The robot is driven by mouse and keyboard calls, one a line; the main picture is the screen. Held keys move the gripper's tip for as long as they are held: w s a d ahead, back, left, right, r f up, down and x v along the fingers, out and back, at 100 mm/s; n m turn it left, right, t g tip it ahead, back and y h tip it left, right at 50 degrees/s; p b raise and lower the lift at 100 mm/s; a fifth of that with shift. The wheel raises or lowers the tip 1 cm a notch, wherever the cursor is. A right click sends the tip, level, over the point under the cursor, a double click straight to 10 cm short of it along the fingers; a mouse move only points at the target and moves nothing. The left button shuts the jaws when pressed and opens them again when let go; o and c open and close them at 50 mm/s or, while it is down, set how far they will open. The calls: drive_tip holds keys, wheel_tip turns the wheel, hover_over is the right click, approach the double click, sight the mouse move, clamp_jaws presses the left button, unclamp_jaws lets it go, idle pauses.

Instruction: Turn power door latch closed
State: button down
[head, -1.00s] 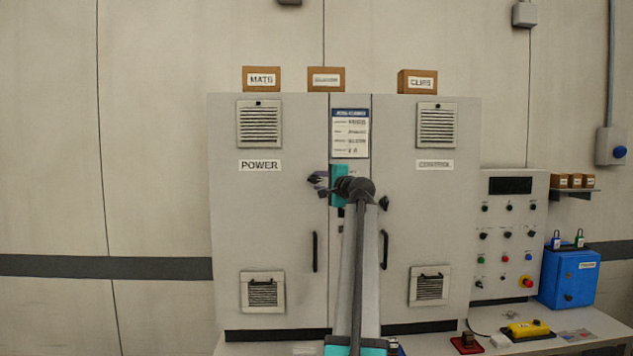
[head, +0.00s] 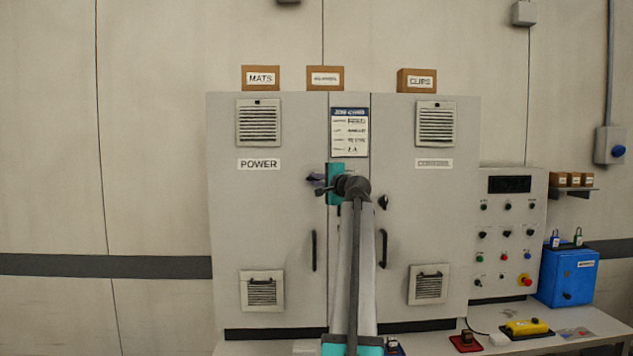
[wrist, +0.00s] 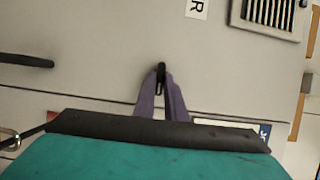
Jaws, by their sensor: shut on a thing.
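The power door (head: 262,220) is the left door of the grey cabinet, under the POWER label (head: 259,164), and it stands shut. My gripper (head: 317,183) is at the door's right edge, above the door's black handle. In the wrist view its two purple fingers (wrist: 161,92) are shut on the small black power door latch (wrist: 161,72), one finger on each side. Most of the latch is hidden between the fingers, and in the head view my gripper and wrist cover it. The control door latch (head: 383,202) shows uncovered to the right of my wrist.
The black power door handle (head: 314,250) is below my gripper. Vent grilles sit high and low on both doors. Boxes stand on top of the cabinet. A control panel (head: 508,235) and a blue box (head: 567,276) are at the right.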

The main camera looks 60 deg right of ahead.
drive_tip(key=shift+w+a+r+n+g+h+p, duration=0.2)
drive_tip(key=shift+n+g+p, duration=0.3)
drive_tip(key=shift+n+g, duration=1.2)
drive_tip(key=shift+w+d+r+n+g+h+p, duration=0.2)
drive_tip(key=shift+n+g+p, duration=0.4)
drive_tip(key=shift+n, duration=2.1)
drive_tip(key=shift+w+a+r+n+g+h+p, duration=0.1)
drive_tip(key=shift+r+n+g+h+p, duration=0.2)
drive_tip(key=shift+n+g, duration=1.45)
drive_tip(key=shift+n+t, duration=0.35)
drive_tip(key=shift+n, duration=0.2)
drive_tip(key=c, duration=1.8)
unclamp_jaws()
drive_tip(key=shift+f, duration=0.15)
drive_tip(key=shift+a, duration=0.1)
